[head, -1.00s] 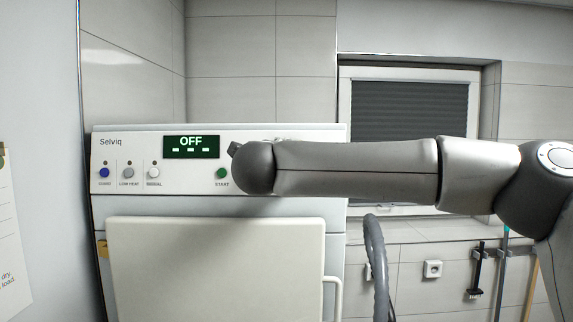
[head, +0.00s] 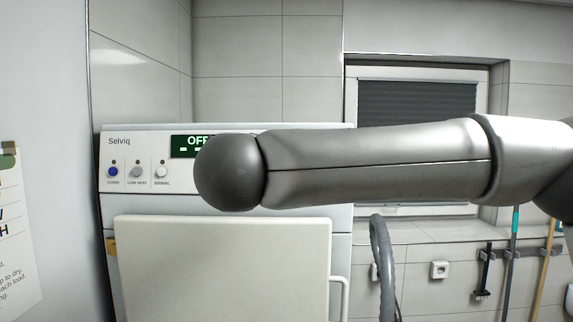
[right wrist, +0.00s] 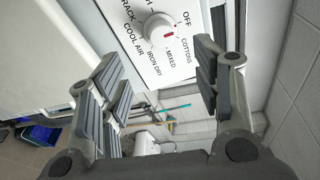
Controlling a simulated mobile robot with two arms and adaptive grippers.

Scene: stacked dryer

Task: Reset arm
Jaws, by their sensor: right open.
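My right arm (head: 370,165) crosses the head view from the right, in front of the dryer's control panel (head: 122,176). Its gripper is hidden there. In the right wrist view my right gripper (right wrist: 160,64) is open and empty, its padded fingers wide apart. Beyond the fingers is a white panel with a round dial (right wrist: 159,29), marked with words such as OFF, COTTONS, MIXED and IRON DRY. The dial is apart from the fingers. The display (head: 186,147) is partly covered by my arm; it read OFF earlier. My left gripper is not in view.
The dryer door (head: 220,265) is below the panel, with a handle (head: 340,290) at its right. A grey hose (head: 381,262) hangs beside it. A notice (head: 15,240) is at the far left. Brushes and poles (head: 484,272) hang on the right wall.

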